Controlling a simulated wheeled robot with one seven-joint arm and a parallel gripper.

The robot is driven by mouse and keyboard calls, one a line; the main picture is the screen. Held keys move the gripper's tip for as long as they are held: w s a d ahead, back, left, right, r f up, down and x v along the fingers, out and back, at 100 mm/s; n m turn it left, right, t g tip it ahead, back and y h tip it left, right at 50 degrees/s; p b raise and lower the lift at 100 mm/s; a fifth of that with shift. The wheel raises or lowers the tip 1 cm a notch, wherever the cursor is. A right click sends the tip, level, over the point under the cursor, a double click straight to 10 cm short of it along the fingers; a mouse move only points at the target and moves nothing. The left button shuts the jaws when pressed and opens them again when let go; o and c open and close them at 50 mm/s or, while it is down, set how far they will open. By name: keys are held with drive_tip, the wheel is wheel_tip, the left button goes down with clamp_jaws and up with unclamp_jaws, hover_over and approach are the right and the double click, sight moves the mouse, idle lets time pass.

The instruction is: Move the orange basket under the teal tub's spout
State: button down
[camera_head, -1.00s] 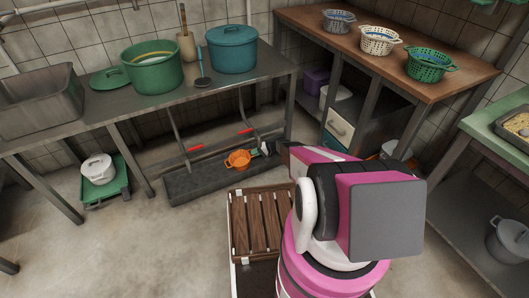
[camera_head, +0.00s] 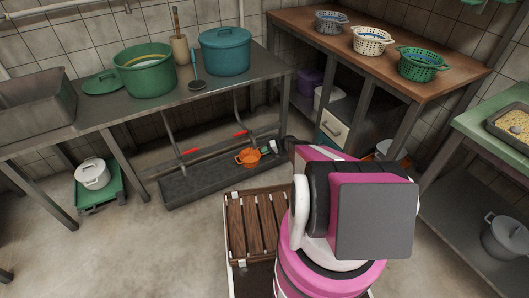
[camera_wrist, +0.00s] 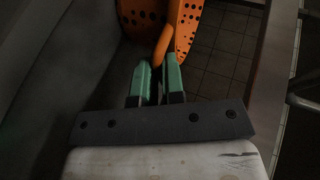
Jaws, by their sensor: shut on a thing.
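The teal tub (camera_head: 225,52) stands lidded on the metal counter, with a pipe with a red lever (camera_head: 240,134) below it. The orange basket (camera_head: 248,156) is low over the dark trough under the counter, just below and right of that lever. Whether it touches the trough is unclear. In the wrist view the perforated orange basket (camera_wrist: 186,28) is at the top. My gripper (camera_wrist: 160,66), with green fingers, is shut on its handle. In the head view my gripper (camera_head: 266,148) is small and partly hidden by my arm.
The long dark trough (camera_head: 190,182) lies on the floor under the counter, with a second red-lever pipe (camera_head: 191,151) on the left. A slatted wooden crate (camera_head: 251,228) stands in front.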

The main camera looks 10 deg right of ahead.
drive_tip(key=c, duration=1.2)
unclamp_jaws()
drive_tip(key=w+v, duration=0.1)
drive_tip(key=v, duration=1.1)
drive_tip(key=s+a+r+g+h, duration=0.1)
drive_tip(key=s+a+r+h, duration=0.3)
drive_tip(key=s+r, duration=0.5)
drive_tip(key=s+a+r+g+h, duration=0.1)
drive_tip(key=s+a+r+h, duration=0.1)
drive_tip(key=s+a+r, duration=0.75)
drive_tip(key=s+r+h, duration=0.2)
drive_tip(key=s+r, duration=0.4)
drive_tip(key=r, duration=0.2)
drive_tip(key=s+r+h, duration=0.2)
drive_tip(key=s+r, duration=0.5)
drive_tip(key=s+d+r+m+t+h, duration=0.1)
drive_tip(key=s+r+h, duration=0.2)
drive_tip(key=s+r, duration=0.4)
drive_tip(key=shift+d+r, duration=0.1)
drive_tip(key=shift+r, duration=0.7)
